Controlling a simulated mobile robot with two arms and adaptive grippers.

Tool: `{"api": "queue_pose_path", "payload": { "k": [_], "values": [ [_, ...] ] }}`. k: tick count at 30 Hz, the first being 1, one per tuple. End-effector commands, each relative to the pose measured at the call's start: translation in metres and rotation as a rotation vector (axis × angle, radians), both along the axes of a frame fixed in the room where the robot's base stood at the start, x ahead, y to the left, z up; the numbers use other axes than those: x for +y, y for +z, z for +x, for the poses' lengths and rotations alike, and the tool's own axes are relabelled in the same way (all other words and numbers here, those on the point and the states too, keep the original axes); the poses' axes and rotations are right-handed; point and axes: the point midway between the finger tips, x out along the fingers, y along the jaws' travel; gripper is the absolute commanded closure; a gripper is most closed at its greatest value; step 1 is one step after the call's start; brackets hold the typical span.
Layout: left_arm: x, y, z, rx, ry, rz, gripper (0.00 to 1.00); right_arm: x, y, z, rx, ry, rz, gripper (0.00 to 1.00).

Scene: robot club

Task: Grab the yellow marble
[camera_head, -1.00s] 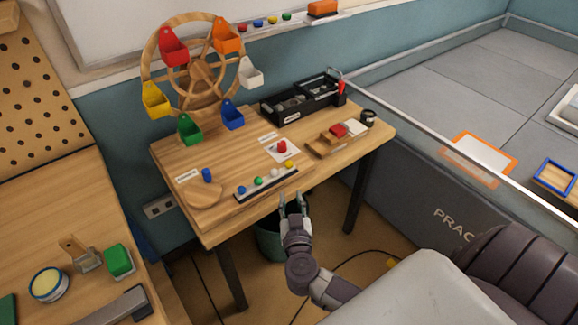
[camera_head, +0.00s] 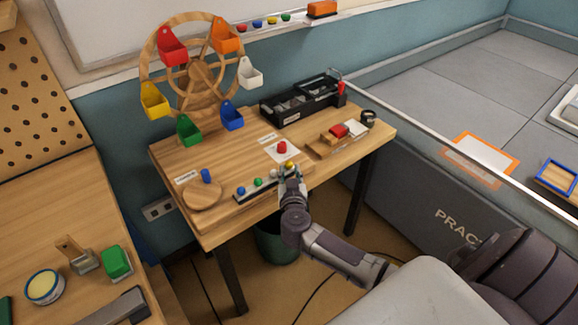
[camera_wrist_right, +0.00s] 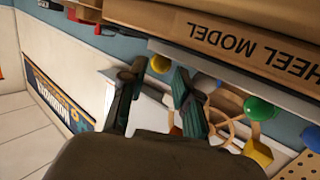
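The yellow marble (camera_head: 289,163) is at the right end of the row of marbles on a dark rail on the wooden table. My right gripper (camera_head: 289,170) is at the rail's right end, right at the marble. In the right wrist view, the yellow marble (camera_wrist_right: 160,64) shows between the tips of the two dark fingers of my right gripper (camera_wrist_right: 159,76). The fingers are apart, with a gap visible beside the marble; I cannot tell whether either touches it. My left gripper is in no view.
The white marble (camera_head: 272,174), green marble (camera_head: 258,182) and blue marble (camera_head: 240,190) sit left of the gripper on the rail. A red piece (camera_head: 282,147) stands on white paper behind. The wooden wheel with coloured buckets (camera_head: 200,85) stands at the back left.

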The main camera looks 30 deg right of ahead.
Motion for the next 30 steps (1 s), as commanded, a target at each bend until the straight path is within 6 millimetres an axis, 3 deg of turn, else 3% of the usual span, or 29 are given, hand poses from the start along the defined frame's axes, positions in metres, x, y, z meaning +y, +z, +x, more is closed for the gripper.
{"api": "queue_pose_path", "payload": {
  "k": [4,12,18,30],
  "values": [
    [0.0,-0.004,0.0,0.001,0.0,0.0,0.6,-0.009,-0.003,0.016,-0.001,0.0,-0.002,0.68],
    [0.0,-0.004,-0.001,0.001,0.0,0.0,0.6,-0.01,-0.004,0.018,0.001,0.001,0.001,0.68],
    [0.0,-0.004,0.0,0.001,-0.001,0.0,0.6,-0.01,-0.004,0.018,0.0,0.001,0.0,0.95],
    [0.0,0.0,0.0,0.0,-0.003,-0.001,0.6,-0.01,0.005,0.018,-0.001,0.001,0.001,0.95]
  ]
}}
